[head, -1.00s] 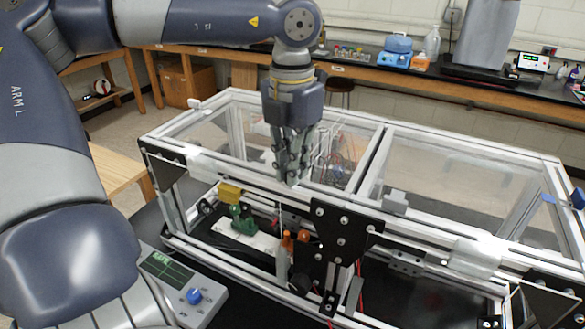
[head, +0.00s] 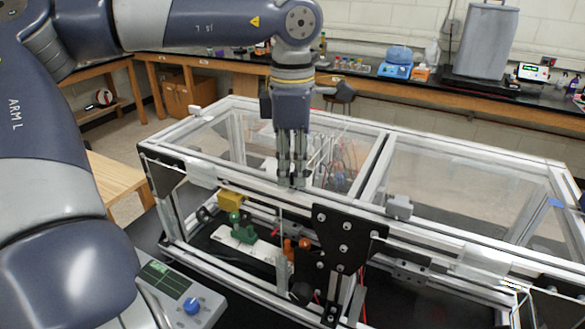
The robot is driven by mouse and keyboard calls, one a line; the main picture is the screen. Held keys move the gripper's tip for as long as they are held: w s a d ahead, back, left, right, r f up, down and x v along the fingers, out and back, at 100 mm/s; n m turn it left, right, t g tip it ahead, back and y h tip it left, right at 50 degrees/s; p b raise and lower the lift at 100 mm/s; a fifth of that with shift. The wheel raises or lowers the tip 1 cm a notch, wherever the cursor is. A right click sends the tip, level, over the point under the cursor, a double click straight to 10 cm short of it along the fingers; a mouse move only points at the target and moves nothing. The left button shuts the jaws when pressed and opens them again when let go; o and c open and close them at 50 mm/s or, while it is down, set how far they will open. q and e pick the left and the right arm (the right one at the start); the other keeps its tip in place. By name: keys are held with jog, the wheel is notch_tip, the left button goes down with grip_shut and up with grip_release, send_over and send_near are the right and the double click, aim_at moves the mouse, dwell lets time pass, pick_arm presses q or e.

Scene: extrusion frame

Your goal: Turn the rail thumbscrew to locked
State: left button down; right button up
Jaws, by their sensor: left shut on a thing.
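My left gripper (head: 292,182) points straight down onto the top of the frame's front rail (head: 250,192), just left of the black joining plate. Its fingers are close together and shut on the rail thumbscrew, which they hide almost wholly. I cannot read the thumbscrew's angle or any lock mark. My right gripper is not in view.
The extrusion frame has clear panels and a black plate (head: 343,236) at its front. A grey block (head: 399,207) sits on the rail to the right. Inside are a green part (head: 241,231) and orange parts (head: 288,248). A control box (head: 172,292) stands at lower left.

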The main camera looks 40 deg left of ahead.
aim_at(292, 172)
pick_arm(q)
jog(key=m, duration=0.4)
jog(key=shift+w+m, duration=0.1)
jog(key=shift+m, duration=0.2)
dwell(0.5)
jog(key=c, duration=1.7)
grip_release()
jog(key=shift+a, duration=0.1)
notch_tip(292, 172, up, 12)
jog(key=shift+r, duration=0.1)
